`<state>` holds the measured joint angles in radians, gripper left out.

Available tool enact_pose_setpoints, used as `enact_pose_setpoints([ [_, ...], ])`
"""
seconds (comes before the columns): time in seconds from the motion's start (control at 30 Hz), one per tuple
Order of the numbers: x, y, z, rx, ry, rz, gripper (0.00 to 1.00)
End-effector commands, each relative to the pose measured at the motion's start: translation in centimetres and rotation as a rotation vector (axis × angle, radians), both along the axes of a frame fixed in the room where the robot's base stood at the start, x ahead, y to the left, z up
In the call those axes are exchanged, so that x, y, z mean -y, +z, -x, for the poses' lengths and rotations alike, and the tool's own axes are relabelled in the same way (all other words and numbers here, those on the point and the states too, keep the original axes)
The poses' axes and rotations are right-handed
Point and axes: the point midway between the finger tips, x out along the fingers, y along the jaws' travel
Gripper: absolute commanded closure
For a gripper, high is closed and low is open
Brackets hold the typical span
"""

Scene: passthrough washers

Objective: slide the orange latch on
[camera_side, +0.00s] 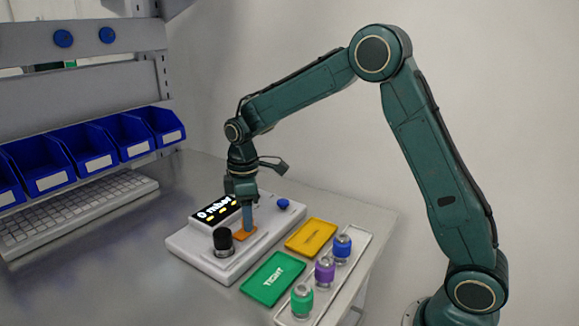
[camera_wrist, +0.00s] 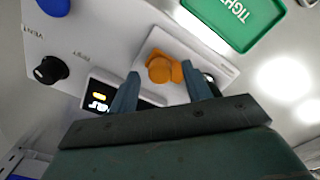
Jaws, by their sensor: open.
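The orange latch (camera_side: 245,233) sits on top of the white test unit (camera_side: 190,250), below my gripper (camera_side: 248,226). In the wrist view the latch (camera_wrist: 160,68) shows a rounded knob on an orange plate, in a pale slot piece. My gripper (camera_wrist: 160,72) is open, with one blue-grey finger on each side of the latch knob. I cannot tell whether either finger touches it. In the side view the fingers partly hide the latch.
A black cylinder (camera_side: 222,240) and a blue button (camera_side: 283,204) stand on the unit, near a lit display (camera_side: 214,210). A black dial (camera_wrist: 50,70) lies between VENT and TEST labels. Green (camera_side: 272,279) and yellow (camera_side: 311,237) trays and a rack (camera_side: 340,270) of capped parts stand right.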

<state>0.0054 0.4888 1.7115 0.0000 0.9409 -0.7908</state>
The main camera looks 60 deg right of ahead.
Motion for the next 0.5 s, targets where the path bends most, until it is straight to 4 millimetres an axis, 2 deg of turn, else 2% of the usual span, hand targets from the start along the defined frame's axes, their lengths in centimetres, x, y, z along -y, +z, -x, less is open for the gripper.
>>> enact_pose_setpoints([
  [0.13,0.00,-0.64,0.04,-0.001,0.000,0.000,0.51],
  [0.4,0.00,-0.70,0.03,-0.001,0.000,0.000,0.51],
  [0.5,0.00,-0.69,0.01,0.000,0.000,0.000,0.69],
])
